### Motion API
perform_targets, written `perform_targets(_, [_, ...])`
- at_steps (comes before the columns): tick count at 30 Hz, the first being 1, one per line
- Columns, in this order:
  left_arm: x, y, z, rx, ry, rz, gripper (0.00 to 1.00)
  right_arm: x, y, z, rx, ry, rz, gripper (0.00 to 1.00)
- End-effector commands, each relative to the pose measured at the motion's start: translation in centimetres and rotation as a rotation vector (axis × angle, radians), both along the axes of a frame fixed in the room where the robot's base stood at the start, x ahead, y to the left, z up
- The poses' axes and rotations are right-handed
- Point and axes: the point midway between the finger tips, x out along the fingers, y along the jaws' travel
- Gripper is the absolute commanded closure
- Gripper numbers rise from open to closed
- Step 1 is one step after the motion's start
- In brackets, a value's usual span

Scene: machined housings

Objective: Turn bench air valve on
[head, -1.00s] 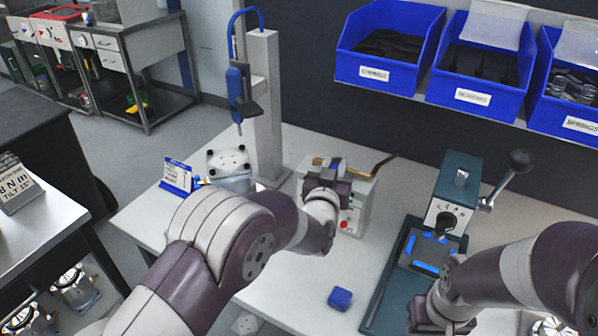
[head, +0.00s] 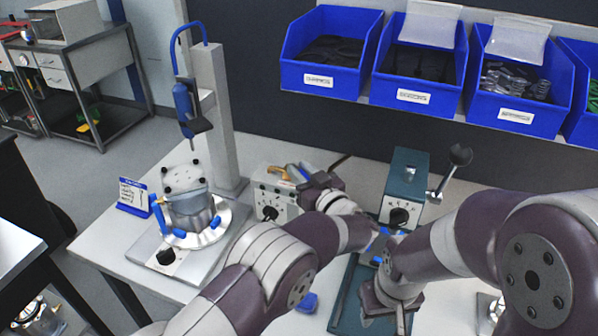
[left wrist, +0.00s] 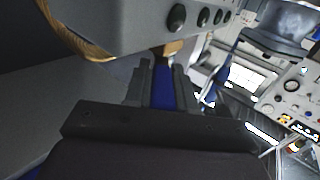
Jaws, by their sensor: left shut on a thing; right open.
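The bench air valve is on a grey box (head: 268,195) with a black knob on its front, on the bench. A brass valve part (head: 277,173) shows on top of the box. In the left wrist view, the brass (left wrist: 172,48) sits at the end of a blue handle (left wrist: 162,92). My left gripper (head: 308,175) is at the box's upper right, shut on the blue handle, which lies between its fingers. The gripper hides part of the handle in the head view. My right gripper (head: 386,308) is open, low over the green fixture's base.
A column stand (head: 213,110) with a blue tool and a round metal housing (head: 192,210) are left of the box. The green press (head: 405,180) with a ball-ended lever stands to the right. Blue bins (head: 417,88) hang behind. A blue block (head: 307,303) is partly behind my left arm.

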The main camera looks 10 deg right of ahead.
Motion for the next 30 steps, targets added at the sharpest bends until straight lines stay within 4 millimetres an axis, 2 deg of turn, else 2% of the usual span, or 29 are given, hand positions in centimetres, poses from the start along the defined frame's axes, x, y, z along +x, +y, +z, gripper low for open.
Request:
perform_targets(16, [0.12, -0.06, 0.26, -0.001, -0.006, 0.023, 1.00, 0.00, 0.00, 0.07, 0.000, 0.000, 0.000, 0.57])
perform_targets(17, [0.12, -0.06, 0.27, -0.001, -0.006, 0.023, 0.69, 0.00, 0.00, 0.07, 0.000, 0.000, 0.000, 0.57])
perform_targets(18, [0.12, -0.06, 0.27, -0.001, -0.006, 0.023, 0.56, 0.00, 0.00, 0.07, 0.000, 0.000, 0.000, 0.57])
perform_targets(30, [0.23, 0.14, 0.14, 0.000, -0.002, 0.023, 0.54, 0.00, 0.00, 0.13, 0.000, 0.000, 0.000, 0.57])
